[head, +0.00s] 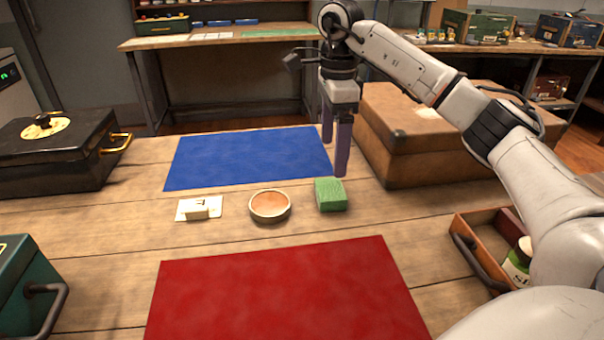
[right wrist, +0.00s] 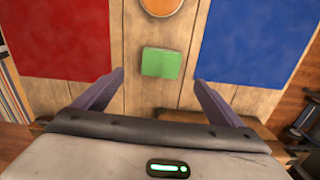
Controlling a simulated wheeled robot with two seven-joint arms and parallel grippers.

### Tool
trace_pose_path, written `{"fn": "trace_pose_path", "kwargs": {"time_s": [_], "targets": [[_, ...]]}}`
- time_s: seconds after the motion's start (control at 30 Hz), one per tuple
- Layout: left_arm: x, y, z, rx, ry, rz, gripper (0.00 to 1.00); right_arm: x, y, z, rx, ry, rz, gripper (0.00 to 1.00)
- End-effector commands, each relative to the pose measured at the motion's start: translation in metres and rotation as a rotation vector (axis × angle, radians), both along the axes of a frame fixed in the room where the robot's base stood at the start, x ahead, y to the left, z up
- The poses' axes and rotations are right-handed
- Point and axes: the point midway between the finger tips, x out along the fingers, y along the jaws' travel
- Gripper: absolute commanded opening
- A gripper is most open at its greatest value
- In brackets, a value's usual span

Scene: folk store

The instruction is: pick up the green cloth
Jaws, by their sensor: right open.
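The green cloth (head: 331,194) is a small folded block on the wooden table, between the red mat and the blue mat. My right gripper (head: 334,158) is open and empty, above the table just behind the cloth in the head view. In the right wrist view the cloth (right wrist: 162,62) lies ahead of the open fingers (right wrist: 162,92), centred between them and apart from both. My left gripper is not in view.
A round wooden bowl (head: 270,205) and a pale block on a white card (head: 198,208) stand left of the cloth. The blue mat (head: 248,157) and red mat (head: 287,295) are bare. A large brown case (head: 420,135) and an open wooden tray (head: 478,250) flank the right side.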

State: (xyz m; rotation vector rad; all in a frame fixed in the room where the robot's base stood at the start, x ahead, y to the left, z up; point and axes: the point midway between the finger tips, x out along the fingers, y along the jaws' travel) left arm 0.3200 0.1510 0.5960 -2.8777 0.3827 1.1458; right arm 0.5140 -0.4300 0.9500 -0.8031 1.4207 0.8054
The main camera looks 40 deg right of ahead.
Motion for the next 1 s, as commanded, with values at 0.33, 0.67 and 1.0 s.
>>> {"fn": "trace_pose_path", "kwargs": {"time_s": [0.33, 0.67, 1.0], "targets": [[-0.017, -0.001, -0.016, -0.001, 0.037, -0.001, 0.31, -0.001, 0.0, -0.044, -0.001, 0.003, 0.0, 0.91], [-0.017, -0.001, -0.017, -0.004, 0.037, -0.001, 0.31, 0.0, -0.002, -0.079, 0.0, 0.004, 0.0, 0.91], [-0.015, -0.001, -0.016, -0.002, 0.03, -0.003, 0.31, 0.0, -0.002, -0.103, 0.001, -0.001, 0.001, 0.91]]}}
